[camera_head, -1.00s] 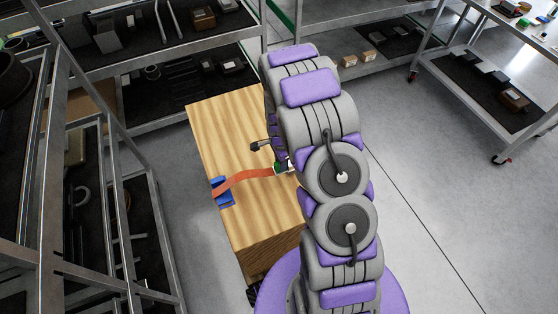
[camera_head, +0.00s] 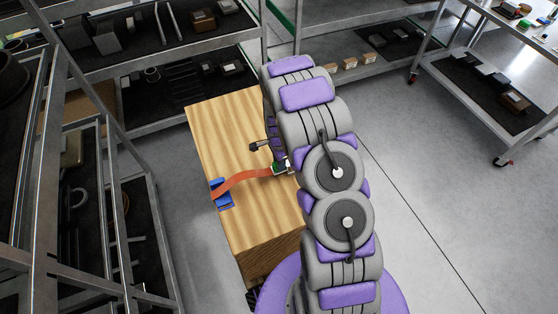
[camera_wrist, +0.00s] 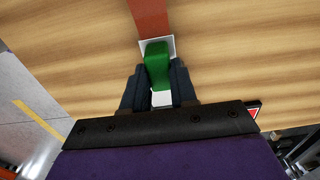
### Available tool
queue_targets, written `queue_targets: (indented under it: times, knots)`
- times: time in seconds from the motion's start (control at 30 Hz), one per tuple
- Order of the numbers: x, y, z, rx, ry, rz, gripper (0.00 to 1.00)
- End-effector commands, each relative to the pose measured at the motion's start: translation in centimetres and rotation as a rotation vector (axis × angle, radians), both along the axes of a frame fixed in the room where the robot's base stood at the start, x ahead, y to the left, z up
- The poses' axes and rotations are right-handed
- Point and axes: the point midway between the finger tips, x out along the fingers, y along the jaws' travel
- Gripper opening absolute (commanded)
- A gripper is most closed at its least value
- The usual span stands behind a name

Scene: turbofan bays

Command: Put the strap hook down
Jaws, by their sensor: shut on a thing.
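The strap hook shows in the wrist view as a green piece (camera_wrist: 157,62) with white parts, at the end of the orange strap (camera_wrist: 150,17). My gripper (camera_wrist: 160,82) has its two dark fingers closed on either side of it. In the head view the orange strap (camera_head: 243,180) runs from a blue piece (camera_head: 222,194) at the wooden box's left edge to the hook (camera_head: 281,168) by my gripper. My arm hides part of the gripper there. The hook is over the wooden top (camera_head: 232,135); I cannot tell whether it touches the wood.
Metal shelves with dark mats (camera_head: 185,75) stand behind and to the left of the box. A wheeled rack (camera_head: 490,85) stands at the right. The wooden top is bare around the strap. Grey floor (camera_head: 430,200) is open to the right.

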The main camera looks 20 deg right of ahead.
Motion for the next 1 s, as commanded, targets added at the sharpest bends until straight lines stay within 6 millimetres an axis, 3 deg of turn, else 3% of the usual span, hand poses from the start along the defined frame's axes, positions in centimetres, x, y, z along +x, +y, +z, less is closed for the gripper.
queue_targets:
  times: [0.27,0.63,0.87,1.0]
  knots:
    - [0.0,0.0,0.0,0.000,0.001,0.000,0.52]
    - [0.0,0.0,0.3,0.000,0.000,0.000,0.53]
    - [-0.1,0.0,3.0,0.001,0.002,-0.001,0.53]
    - [0.1,0.0,5.9,-0.001,-0.003,-0.001,0.53]
